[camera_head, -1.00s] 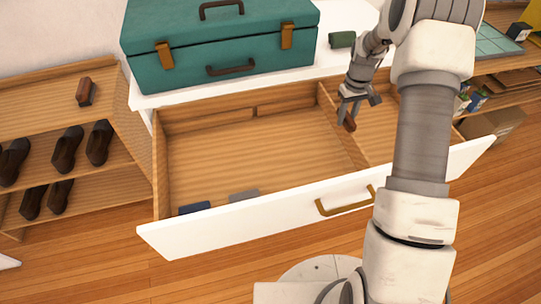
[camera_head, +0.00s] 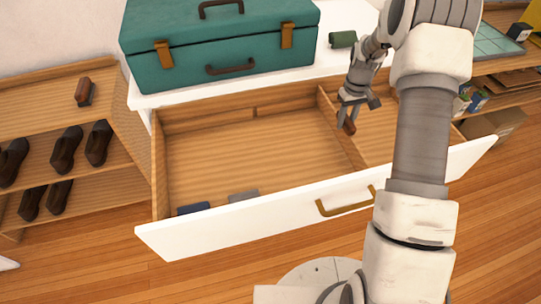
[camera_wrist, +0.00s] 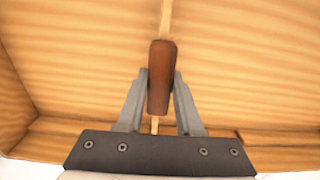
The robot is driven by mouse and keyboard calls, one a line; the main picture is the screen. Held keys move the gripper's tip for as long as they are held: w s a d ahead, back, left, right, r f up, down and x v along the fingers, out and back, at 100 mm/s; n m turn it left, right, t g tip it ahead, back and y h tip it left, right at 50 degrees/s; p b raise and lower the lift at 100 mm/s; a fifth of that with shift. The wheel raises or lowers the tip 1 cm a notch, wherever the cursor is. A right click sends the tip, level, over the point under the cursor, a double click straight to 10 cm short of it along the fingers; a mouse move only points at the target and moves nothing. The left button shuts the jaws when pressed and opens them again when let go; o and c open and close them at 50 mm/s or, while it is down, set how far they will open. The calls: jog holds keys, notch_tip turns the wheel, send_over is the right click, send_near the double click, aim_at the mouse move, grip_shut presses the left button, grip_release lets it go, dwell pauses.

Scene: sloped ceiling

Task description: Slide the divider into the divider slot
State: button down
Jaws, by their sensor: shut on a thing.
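The divider (camera_head: 356,155) is a thin pale wooden board in the open drawer, running from back to front right of the middle. In the wrist view its narrow top edge (camera_wrist: 166,18) runs above and below a brown grip (camera_wrist: 158,95). My gripper (camera_head: 349,120) is shut on this brown grip, with a finger on each side in the wrist view. A small notch (camera_head: 257,112) shows in the drawer's back wall, left of the divider. Whether the divider's ends and lower edge sit in a slot I cannot tell.
The white-fronted drawer (camera_head: 250,222) has a brass handle (camera_head: 345,202). Its wide left compartment holds a blue item (camera_head: 194,208) and a grey item (camera_head: 244,195) near the front. A teal case (camera_head: 220,50) stands on the top behind. A shoe rack (camera_head: 112,165) stands at left.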

jog(key=shift+f+b, duration=0.35)
jog(key=shift+f, duration=0.35)
jog(key=shift+f, duration=0.15)
jog(key=shift+c, duration=2.4)
grip_release()
